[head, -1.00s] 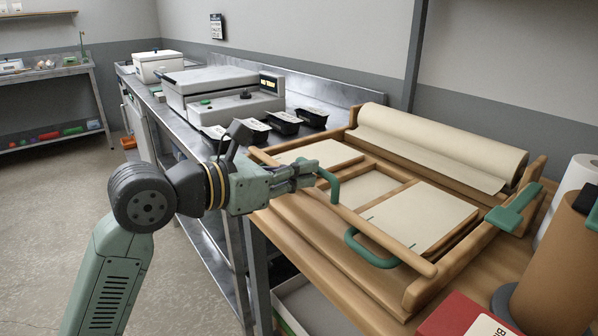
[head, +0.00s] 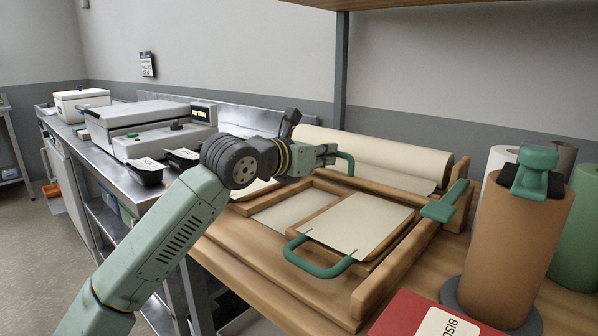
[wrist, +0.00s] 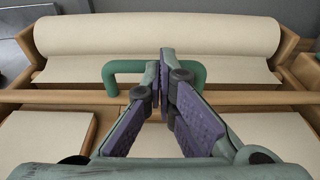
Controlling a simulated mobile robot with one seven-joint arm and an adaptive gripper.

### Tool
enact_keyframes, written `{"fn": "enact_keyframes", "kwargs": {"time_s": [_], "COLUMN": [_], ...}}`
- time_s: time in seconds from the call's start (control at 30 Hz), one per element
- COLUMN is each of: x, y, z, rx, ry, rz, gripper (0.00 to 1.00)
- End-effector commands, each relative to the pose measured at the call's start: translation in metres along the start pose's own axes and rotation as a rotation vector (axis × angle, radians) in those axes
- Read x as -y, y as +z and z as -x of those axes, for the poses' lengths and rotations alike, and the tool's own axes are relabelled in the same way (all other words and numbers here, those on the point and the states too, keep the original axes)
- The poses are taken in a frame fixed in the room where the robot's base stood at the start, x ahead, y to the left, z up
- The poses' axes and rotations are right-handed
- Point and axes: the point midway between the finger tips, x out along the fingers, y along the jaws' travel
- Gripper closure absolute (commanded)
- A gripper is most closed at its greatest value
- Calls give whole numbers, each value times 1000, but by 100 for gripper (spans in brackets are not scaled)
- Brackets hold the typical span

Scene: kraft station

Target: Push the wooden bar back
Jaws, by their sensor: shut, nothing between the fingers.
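The wooden bar (head: 385,186) lies across the wooden frame, close in front of the paper roll. It also shows running left to right in the wrist view (wrist: 50,97). A green handle (head: 347,157) stands on the bar; in the wrist view the handle (wrist: 124,67) is partly hidden behind my fingers. My gripper (head: 331,154) is shut and empty at the handle. In the wrist view its fingertips (wrist: 163,62) meet over the handle's middle; whether they touch it, I cannot tell.
The paper roll (head: 375,152) lies at the back of the frame. A second green handle (head: 318,268) is at the front of a paper-covered board (head: 360,222). A brown roll (head: 505,245) and a red book (head: 415,315) are at the right. The sealing machine (head: 150,125) stands left.

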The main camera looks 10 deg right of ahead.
Motion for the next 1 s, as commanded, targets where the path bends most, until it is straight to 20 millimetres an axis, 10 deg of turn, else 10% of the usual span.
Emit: {"fn": "enact_keyframes", "kwargs": {"time_s": [0.3, 1.0], "x": [0, -4], "y": [8, 12], "z": [-37, -36], "rx": [0, 4], "ry": [0, -2], "rz": [0, 2], "gripper": [100, 100]}}
